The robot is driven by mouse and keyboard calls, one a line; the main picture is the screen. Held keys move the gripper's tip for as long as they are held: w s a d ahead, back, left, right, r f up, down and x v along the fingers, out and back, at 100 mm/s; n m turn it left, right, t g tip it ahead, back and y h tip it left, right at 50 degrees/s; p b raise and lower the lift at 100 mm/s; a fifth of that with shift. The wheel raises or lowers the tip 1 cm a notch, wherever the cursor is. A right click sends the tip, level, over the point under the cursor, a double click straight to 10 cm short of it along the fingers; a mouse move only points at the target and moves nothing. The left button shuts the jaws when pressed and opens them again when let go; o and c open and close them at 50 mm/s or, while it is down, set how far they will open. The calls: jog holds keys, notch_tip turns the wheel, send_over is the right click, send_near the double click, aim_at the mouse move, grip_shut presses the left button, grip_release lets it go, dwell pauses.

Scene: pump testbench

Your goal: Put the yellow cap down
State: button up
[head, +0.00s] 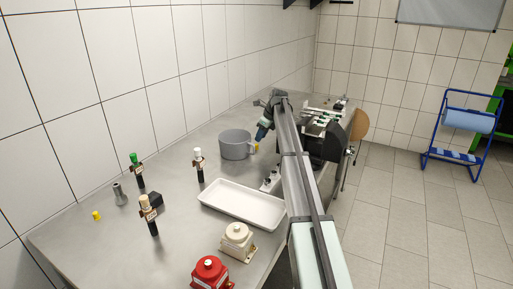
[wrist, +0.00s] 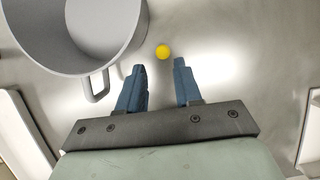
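A small round yellow cap (wrist: 162,51) shows in the wrist view, just beyond my fingertips and apart from both fingers; it appears to rest on the metal bench. In the head view a yellow cap (head: 257,149) shows at the right side of the grey pot. My gripper (wrist: 159,66) is open, with a clear gap between its blue fingers and nothing held. In the head view my gripper (head: 262,134) is above the bench beside the pot. A second yellow cap (head: 97,215) lies on the bench at the left.
The grey pot (head: 236,145) stands close to my gripper; its handle (wrist: 98,88) is near the left finger. A white tray (head: 242,204) lies in front.

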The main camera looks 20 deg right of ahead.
aim_at(257, 144)
jog(key=shift+x, duration=2.75)
jog(key=shift+w+d, duration=0.1)
jog(key=shift+w, duration=0.05)
jog(key=shift+c, duration=0.4)
grip_shut()
